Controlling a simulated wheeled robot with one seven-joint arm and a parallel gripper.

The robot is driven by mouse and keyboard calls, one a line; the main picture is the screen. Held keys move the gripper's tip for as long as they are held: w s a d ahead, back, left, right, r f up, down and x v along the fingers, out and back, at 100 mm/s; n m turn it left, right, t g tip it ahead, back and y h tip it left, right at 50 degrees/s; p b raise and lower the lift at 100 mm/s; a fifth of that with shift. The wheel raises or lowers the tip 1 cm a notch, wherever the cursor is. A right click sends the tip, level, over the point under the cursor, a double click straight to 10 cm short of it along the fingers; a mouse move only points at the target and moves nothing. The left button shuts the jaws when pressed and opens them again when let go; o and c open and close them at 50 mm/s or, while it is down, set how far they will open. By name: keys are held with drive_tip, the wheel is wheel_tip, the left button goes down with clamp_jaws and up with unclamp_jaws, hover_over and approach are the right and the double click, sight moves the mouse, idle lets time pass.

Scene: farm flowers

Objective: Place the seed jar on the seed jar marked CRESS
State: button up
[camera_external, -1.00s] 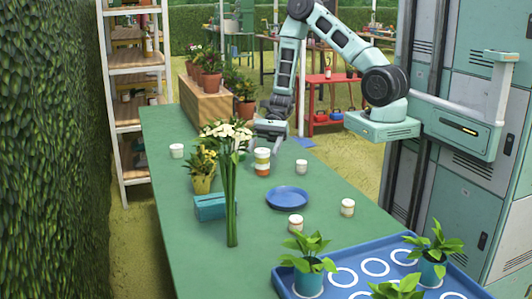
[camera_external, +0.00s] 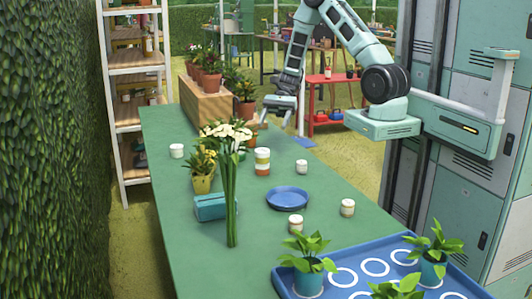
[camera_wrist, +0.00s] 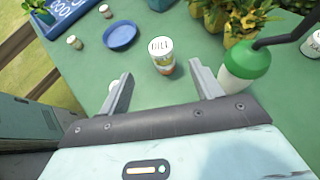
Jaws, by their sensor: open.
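In the external view, two seed jars look stacked on the green table: a pale-lidded upper jar (camera_external: 262,154) on a lower one with an orange band (camera_external: 262,170). They stand upright. In the wrist view, the upper jar's white lid (camera_wrist: 160,44) carries dark lettering too small to read surely, and the orange band shows below it. I cannot make out CRESS on any jar. My gripper (camera_external: 279,106) is open and empty, above and behind the stack; its spread fingers (camera_wrist: 160,85) show in the wrist view, with the stack beyond them.
Other white jars stand apart at left (camera_external: 177,151), right (camera_external: 301,166) and front (camera_external: 295,224) (camera_external: 347,207). A green-capped bottle (camera_wrist: 245,62) is near the right finger.

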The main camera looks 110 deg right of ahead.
drive_tip(key=w+a+r+n+g+h, duration=0.1)
drive_tip(key=a+r+n+g, duration=0.2)
drive_tip(key=a+n+g, duration=0.55)
drive_tip(key=w+a+r+n+g+h, duration=0.15)
drive_tip(key=a+n, duration=0.45)
drive_tip(key=a, duration=0.8)
drive_tip(key=s+a+r+n+t+h, duration=0.1)
drive_tip(key=s+a+r+n+h, duration=0.1)
drive_tip(key=s+a+n, duration=0.4)
drive_tip(key=s+a+r+n+t+h, duration=0.1)
drive_tip(key=s+a+r+n+h, duration=0.2)
drive_tip(key=s+a+n, duration=0.4)
drive_tip(key=a+n+h, duration=0.1)
drive_tip(key=a+n, duration=0.4)
drive_tip(key=n, duration=0.1)
